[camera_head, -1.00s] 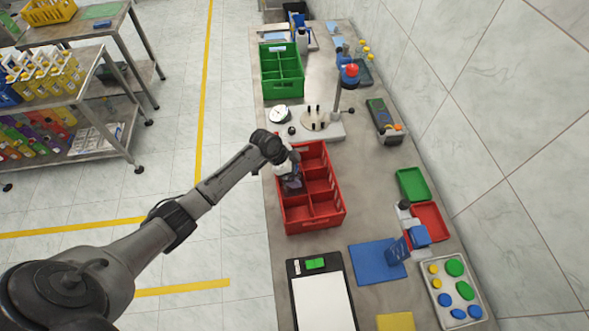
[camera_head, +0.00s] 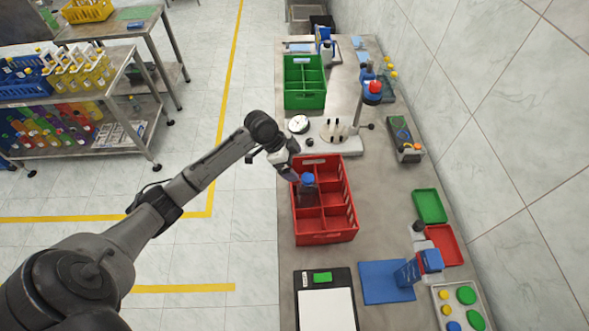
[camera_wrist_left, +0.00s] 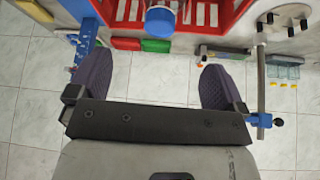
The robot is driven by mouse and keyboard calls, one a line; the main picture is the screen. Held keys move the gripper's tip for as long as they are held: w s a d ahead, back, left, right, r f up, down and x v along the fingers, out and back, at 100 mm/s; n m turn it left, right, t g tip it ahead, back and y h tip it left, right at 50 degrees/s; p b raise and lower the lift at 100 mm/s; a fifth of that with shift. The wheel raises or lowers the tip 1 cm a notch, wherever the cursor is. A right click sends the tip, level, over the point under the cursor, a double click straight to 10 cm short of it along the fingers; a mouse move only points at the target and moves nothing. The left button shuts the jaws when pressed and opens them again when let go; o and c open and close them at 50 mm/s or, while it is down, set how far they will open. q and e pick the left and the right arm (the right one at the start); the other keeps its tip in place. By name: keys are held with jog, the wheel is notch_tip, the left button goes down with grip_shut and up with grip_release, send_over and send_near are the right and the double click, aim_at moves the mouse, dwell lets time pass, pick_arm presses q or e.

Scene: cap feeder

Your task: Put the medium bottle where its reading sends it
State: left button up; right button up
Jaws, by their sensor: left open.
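A bottle with a blue cap (camera_head: 308,179) and a dark see-through body stands in the left middle compartment of the red crate (camera_head: 325,239). My left gripper (camera_head: 294,172) is open and empty at the crate's left edge, just up and left of the bottle. In the left wrist view the blue cap (camera_wrist_left: 160,20) lies beyond the spread fingers (camera_wrist_left: 156,62), apart from them. The red crate's rim (camera_wrist_left: 228,22) also shows there. The bottle's lower part is hidden in the crate. My right gripper is not in view.
A green crate (camera_head: 305,98) stands farther back, with a round dial (camera_head: 299,124) and a pegged fixture (camera_head: 335,131) between the crates. A clipboard (camera_head: 325,304), blue mat (camera_head: 385,283) and green and red trays (camera_head: 430,206) lie nearer. The wall bounds the right side.

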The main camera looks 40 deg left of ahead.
pick_arm(q)
jog(key=s+d+f+n+y, duration=0.2)
jog(key=s+d+f, duration=0.7)
jog(key=s+d, duration=0.3)
jog(key=s+d+r+n+y, duration=0.1)
jog(key=s+d+n, duration=0.1)
jog(key=s, duration=0.7)
jog(key=s+d+r+n+y, duration=0.1)
jog(key=s+n, duration=0.3)
jog(key=s, duration=0.4)
jog(key=shift+s+d+r, duration=0.3)
jog(key=shift+s+d, duration=0.1)
jog(key=shift+d, duration=0.1)
